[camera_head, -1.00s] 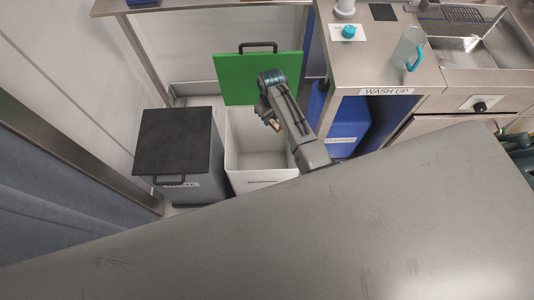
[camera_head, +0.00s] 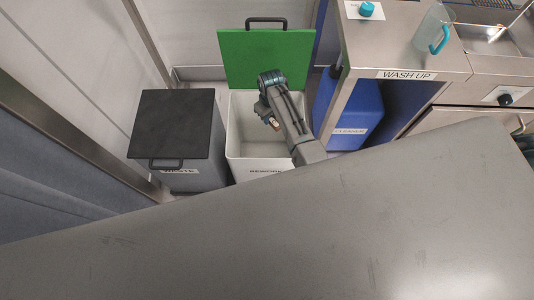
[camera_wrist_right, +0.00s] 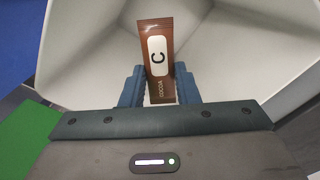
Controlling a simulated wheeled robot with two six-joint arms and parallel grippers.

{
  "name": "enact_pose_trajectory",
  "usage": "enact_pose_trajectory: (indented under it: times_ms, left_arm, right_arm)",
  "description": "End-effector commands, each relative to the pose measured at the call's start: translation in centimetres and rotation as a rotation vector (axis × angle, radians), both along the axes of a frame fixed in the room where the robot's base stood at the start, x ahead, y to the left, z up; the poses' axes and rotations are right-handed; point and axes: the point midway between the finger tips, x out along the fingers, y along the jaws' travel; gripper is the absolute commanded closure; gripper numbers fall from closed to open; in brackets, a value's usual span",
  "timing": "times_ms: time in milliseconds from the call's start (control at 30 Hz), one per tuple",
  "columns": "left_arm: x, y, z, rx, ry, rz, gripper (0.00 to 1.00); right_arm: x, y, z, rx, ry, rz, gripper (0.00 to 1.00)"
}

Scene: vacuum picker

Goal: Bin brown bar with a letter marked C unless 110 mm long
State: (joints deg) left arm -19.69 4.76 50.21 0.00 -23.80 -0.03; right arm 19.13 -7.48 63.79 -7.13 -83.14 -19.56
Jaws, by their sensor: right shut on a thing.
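The bin's inner walls fill the wrist view behind the bar. The bar's length cannot be read. My left gripper is not in view.
A grey bin with a closed black lid (camera_head: 172,124), labelled WASTE, stands left of the white bin. The raised green lid (camera_head: 265,60) stands behind. A blue bin (camera_head: 352,115) and the WASH UP counter (camera_head: 405,55) are at the right. A bare grey surface (camera_head: 300,230) fills the front.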

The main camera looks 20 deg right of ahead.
Motion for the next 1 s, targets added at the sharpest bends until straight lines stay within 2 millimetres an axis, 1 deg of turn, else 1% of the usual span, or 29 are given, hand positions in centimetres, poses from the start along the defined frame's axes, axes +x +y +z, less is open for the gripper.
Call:
enact_pose_trajectory:
  times_ms: [300,333,433,467,767,867,1000]
  left_arm:
    - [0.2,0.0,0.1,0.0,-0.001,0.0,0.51]
    - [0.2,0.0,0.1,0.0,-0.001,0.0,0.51]
    - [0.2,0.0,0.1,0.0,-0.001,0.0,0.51]
    - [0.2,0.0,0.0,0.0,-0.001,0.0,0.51]
    - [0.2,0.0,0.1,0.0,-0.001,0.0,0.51]
    - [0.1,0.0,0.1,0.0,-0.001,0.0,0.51]
    - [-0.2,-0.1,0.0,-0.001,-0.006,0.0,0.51]
  right_arm:
    - [0.0,0.0,-0.1,0.0,0.0,0.0,0.94]
    - [0.0,0.0,-0.1,0.0,0.0,0.0,0.68]
    - [0.0,0.0,-0.1,0.0,0.0,0.0,0.48]
    - [0.0,0.0,-0.1,0.0,0.0,0.0,0.46]
    - [0.0,0.0,0.1,0.0,-0.001,0.0,0.46]
    - [0.1,0.0,1.0,0.001,-0.002,0.0,0.46]
    - [0.1,0.1,3.6,0.001,-0.005,0.0,0.46]
